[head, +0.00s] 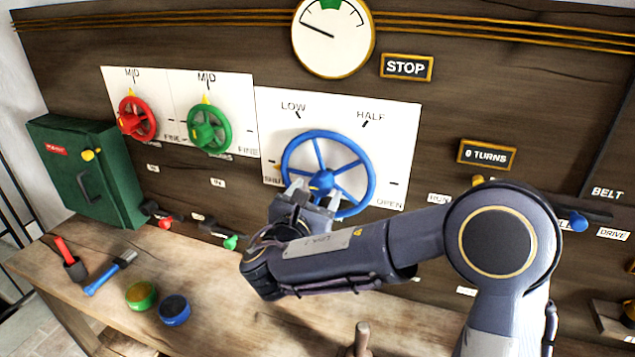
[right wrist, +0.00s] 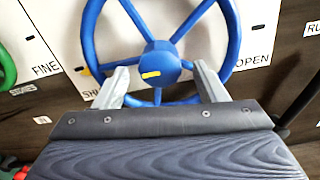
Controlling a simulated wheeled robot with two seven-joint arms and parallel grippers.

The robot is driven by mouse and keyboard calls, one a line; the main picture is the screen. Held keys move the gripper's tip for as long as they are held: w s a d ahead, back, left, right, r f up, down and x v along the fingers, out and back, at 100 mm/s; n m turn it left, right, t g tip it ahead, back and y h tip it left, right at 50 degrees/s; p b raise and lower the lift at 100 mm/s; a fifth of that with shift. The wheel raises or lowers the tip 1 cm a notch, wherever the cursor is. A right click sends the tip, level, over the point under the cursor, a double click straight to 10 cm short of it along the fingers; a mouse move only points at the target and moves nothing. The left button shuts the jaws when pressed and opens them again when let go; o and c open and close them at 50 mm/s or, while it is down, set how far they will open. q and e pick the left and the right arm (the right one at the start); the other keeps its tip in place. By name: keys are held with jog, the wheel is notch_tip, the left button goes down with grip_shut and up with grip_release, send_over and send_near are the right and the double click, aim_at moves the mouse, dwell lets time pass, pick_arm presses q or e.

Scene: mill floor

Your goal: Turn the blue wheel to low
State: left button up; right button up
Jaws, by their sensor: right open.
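The blue wheel (head: 365,158) is mounted on a white panel (head: 400,125) marked LOW, HALF, OPEN and a partly hidden label at lower left. In the right wrist view the blue wheel (right wrist: 90,30) fills the upper middle, with a yellow mark on its hub. My right gripper (head: 315,192) is at the wheel's lower part. Its two fingers (right wrist: 160,85) are apart, one on each side below the hub, with a lower spoke between them in the picture. I cannot tell whether they touch the wheel. My left gripper is not in view.
A red wheel (head: 137,119) and a green wheel (head: 208,129) are on panels to the left. A green box (head: 88,170) hangs at far left. A wooden bench (head: 215,290) below holds a blue-handled tool (head: 108,274) and two round tins (head: 173,309). A STOP sign (head: 406,67) is above right.

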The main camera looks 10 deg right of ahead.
jog(key=shift+p+x, duration=0.3)
jog(key=shift+x, duration=1.15)
jog(key=c, duration=1)
jog(key=shift+f+b, duration=0.15)
jog(key=shift+b, duration=0.4)
jog(key=m+b, duration=0.9)
jog(key=b, duration=0.6)
jog(key=shift+f+m, duration=0.2)
jog(key=shift+m, duration=0.1)
jog(key=shift+a+r+m+b, duration=0.1)
jog(key=shift+r+m+b, duration=0.1)
jog(key=shift+m+b, duration=1.15)
jog(key=o, duration=1)
jog(key=shift+r, duration=0.1)
